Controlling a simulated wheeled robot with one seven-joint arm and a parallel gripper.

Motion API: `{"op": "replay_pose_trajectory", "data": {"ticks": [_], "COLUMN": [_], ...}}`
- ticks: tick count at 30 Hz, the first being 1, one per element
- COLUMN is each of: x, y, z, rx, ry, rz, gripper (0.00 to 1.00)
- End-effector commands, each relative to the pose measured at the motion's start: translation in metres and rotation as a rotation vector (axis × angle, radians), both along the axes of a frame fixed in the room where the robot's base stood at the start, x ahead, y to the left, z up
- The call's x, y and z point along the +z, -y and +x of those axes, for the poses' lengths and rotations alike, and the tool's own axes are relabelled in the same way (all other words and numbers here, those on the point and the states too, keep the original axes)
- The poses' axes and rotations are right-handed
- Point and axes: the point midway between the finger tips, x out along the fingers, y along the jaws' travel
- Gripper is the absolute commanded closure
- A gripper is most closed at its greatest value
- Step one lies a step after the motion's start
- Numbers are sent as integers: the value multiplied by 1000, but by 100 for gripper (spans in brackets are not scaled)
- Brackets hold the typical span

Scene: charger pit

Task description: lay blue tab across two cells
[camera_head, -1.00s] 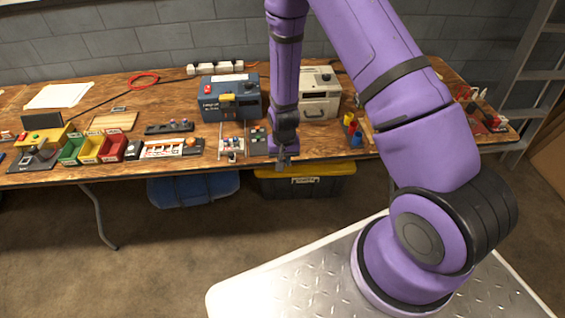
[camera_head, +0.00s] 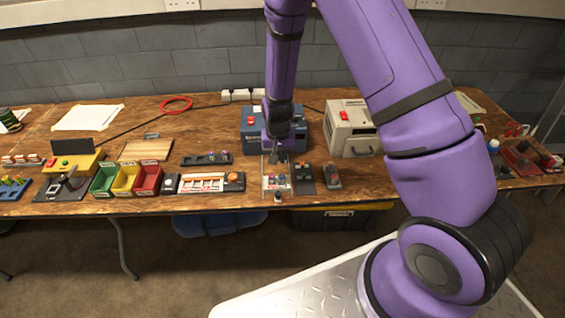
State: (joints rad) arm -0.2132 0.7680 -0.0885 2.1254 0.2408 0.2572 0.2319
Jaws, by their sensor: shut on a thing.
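A small pale holder (camera_head: 268,188) with small round-topped pieces, some purple and red, stands near the front edge of the bench; these look like the cells. My gripper (camera_head: 275,159) points down just over the back of this holder, in front of the blue box. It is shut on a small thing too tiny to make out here. I cannot pick out the blue tab for certain. The gripper hides part of the holder's far side, and I cannot tell whether the held thing touches the cells.
The blue box (camera_head: 312,138) and beige charger (camera_head: 362,145) stand behind. A dark block (camera_head: 304,180) and a grey one (camera_head: 332,176) sit right of the holder. Left are a strip with an orange knob (camera_head: 203,189), a black rack (camera_head: 190,161) and green, yellow and red bins (camera_head: 126,190).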

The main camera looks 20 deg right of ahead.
Motion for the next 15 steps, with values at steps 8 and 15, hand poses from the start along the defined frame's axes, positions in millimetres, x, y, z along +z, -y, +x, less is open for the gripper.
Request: {"op": "replay_pose_trajectory", "data": {"ticks": [8,15], "x": [-9,-33], "y": [-1,-2], "z": [1,1], "rx": [1,2], "ry": [-2,-2], "rz": [1,2], "gripper": [100,100]}}
